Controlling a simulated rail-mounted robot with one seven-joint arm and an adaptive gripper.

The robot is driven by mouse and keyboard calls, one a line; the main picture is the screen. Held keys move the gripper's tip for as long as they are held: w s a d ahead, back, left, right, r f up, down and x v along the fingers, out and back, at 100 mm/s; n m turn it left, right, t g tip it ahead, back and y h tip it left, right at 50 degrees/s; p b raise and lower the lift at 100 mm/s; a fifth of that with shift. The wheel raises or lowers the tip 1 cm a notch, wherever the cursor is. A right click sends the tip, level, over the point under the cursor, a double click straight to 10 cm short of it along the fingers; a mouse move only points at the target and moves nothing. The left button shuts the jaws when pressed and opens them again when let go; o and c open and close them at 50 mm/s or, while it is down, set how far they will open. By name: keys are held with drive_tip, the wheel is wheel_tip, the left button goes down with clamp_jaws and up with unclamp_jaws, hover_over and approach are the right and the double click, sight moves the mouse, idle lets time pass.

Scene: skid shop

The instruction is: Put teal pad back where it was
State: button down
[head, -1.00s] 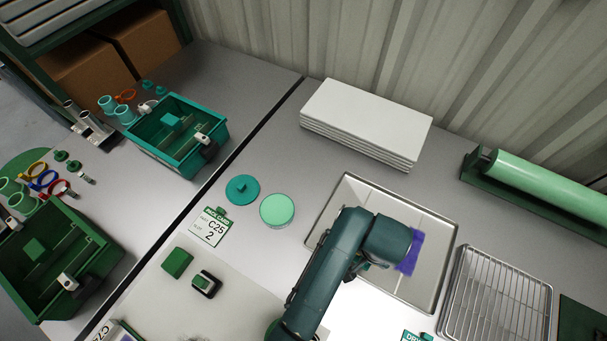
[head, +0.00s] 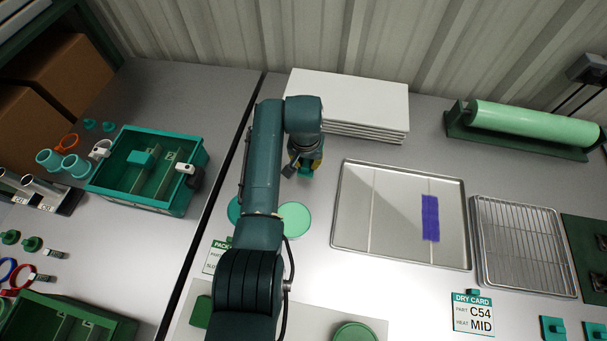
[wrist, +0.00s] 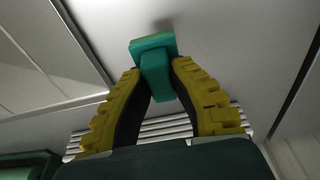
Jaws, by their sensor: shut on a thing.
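My gripper (head: 303,163) is shut on the teal pad (wrist: 152,45). In the wrist view, the yellow fingertips close on the pad's narrow grip and its wider teal plate lies beyond them. In the head view, the pad (head: 306,172) shows only as a small teal piece below my wrist, in front of the white stack of sheets. Whether it touches the bench is unclear. A metal tray (head: 350,225) to the right holds a purple patch (head: 430,218). A round teal lid (head: 234,209), partly behind my arm, and a pale green round tub (head: 294,219) sit nearby.
The white stack (head: 350,95) stands at the back by the wall. A wire rack (head: 520,245) and a green roller (head: 535,123) are at the right. A teal bin (head: 120,197) stands at the left. Bare bench lies between tub and tray.

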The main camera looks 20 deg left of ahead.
sight(306, 173)
wheel_tip(306, 173, down, 6)
drive_tip(key=shift+b, duration=0.95)
drive_tip(key=shift+w, duration=0.1)
drive_tip(key=shift+f, duration=0.2)
drive_tip(key=c, duration=1.1)
unclamp_jaws()
drive_tip(key=shift+r, duration=0.1)
drive_tip(key=r+p, duration=0.1)
drive_tip(key=r, duration=0.3)
drive_tip(key=s+r+p, duration=0.1)
drive_tip(key=r+p, duration=0.1)
drive_tip(key=r, duration=0.2)
drive_tip(key=s+r+p, duration=0.1)
drive_tip(key=r+p, duration=0.1)
drive_tip(key=r, duration=0.2)
drive_tip(key=shift+d, duration=0.15)
drive_tip(key=shift+w, duration=0.1)
